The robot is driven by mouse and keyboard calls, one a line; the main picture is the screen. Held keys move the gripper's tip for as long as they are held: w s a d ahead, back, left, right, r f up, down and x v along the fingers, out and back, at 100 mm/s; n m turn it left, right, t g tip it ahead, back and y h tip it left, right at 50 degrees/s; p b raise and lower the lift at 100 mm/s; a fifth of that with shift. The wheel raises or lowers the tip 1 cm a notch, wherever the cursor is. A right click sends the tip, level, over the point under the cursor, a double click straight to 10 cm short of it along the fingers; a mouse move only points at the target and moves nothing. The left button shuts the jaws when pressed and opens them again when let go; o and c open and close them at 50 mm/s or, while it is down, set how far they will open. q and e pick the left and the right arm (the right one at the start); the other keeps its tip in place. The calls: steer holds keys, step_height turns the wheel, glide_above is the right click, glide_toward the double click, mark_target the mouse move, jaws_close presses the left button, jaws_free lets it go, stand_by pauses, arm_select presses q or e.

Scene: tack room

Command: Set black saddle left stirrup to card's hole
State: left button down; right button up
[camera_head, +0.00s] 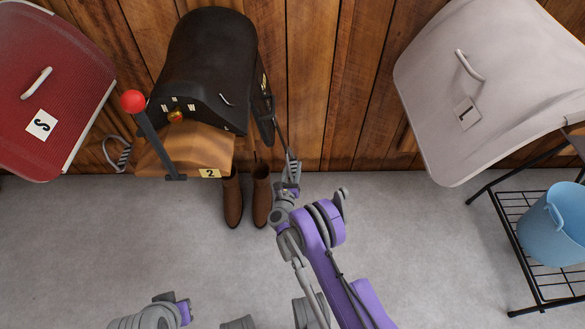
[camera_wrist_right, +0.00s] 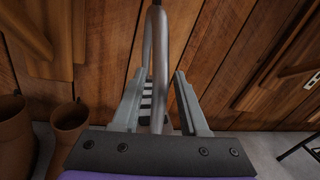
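The black saddle (camera_head: 205,65) sits on a wooden rack against the plank wall. A small card marked 2 (camera_head: 209,173) is on the rack's front edge. The strap with holes (camera_head: 264,108) hangs on the saddle's right side; its hole numbers are too small to read. My right gripper (camera_head: 291,168) is below that strap, at the stirrup. In the right wrist view, the grey metal stirrup (camera_wrist_right: 158,65) stands between the fingers of my right gripper (camera_wrist_right: 158,100). The fingers are apart, with gaps beside the metal. My left gripper cannot be made out.
Another stirrup (camera_head: 119,153) hangs left of the rack. Brown boots (camera_head: 233,200) stand below it. A red-knobbed lever (camera_head: 134,102) rises at the rack's left.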

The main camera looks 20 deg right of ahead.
steer(key=p+v, duration=0.2)
steer(key=v, duration=0.9)
steer(key=shift+f, duration=0.1)
stand_by(0.4)
